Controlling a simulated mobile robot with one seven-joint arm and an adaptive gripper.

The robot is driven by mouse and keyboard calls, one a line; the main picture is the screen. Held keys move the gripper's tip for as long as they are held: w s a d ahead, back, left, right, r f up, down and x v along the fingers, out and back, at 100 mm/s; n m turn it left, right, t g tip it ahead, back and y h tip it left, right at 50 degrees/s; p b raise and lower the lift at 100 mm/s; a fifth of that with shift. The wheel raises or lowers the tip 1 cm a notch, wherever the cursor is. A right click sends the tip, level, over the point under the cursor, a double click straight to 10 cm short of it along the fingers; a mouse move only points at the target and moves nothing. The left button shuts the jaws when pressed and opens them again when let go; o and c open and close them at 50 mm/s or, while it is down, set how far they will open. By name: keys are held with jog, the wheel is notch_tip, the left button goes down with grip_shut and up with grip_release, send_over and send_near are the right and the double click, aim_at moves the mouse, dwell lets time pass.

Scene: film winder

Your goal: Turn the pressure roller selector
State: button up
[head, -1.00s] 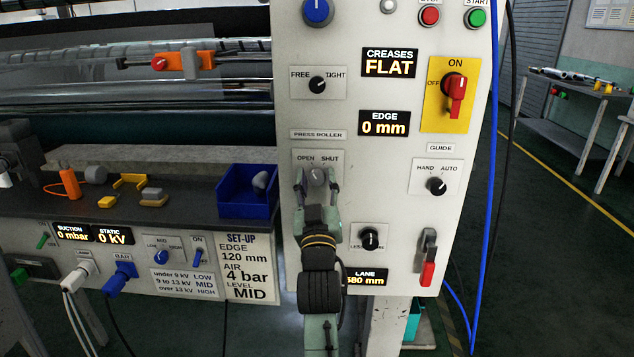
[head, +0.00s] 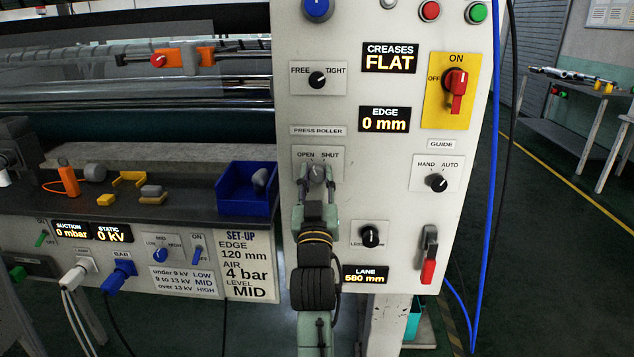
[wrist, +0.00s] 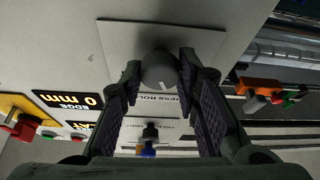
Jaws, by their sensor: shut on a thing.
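The pressure roller selector (head: 316,172) is a grey round knob on a pale plate marked OPEN and SHUT, under the PRESS ROLLER label (head: 318,131). My gripper (head: 316,182) comes at it from below and is shut on it, one finger on each side. In the wrist view the knob (wrist: 160,72) sits between the tips of my gripper (wrist: 160,78), with a pale pointer mark on its face. The exact direction of the pointer against OPEN and SHUT is hard to read.
The FREE/TIGHT knob (head: 317,79) is above, and the HAND/AUTO guide knob (head: 438,183) is to the right. A black knob (head: 371,233) and a red-handled lever (head: 428,262) sit lower right. A blue bin (head: 247,190) stands on the shelf at left.

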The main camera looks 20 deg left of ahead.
jog(key=m+b, duration=0.1)
jog(key=m+h+b, duration=0.1)
jog(key=m, duration=0.1)
jog(key=m+h+b, duration=0.1)
jog(key=m+b, duration=0.1)
jog(key=shift+s+a+f+t, duration=0.1)
jog(key=shift+a+f+t, duration=0.05)
jog(key=shift+f+t, duration=0.15)
jog(key=m+h+b, duration=0.2)
jog(key=m+b, duration=0.1)
jog(key=m, duration=0.1)
jog(key=shift+h, duration=0.3)
jog(key=m+h+b, duration=0.1)
jog(key=m, duration=0.1)
jog(key=m+h+b, duration=0.1)
jog(key=m, duration=0.1)
jog(key=m+g+b, duration=0.1)
jog(key=m+b, duration=0.1)
jog(key=shift+r+h, duration=0.3)
jog(key=shift+h, duration=0.1)
jog(key=o, duration=1.2)
jog(key=v, duration=1.2)
jog(key=shift+r, duration=0.1)
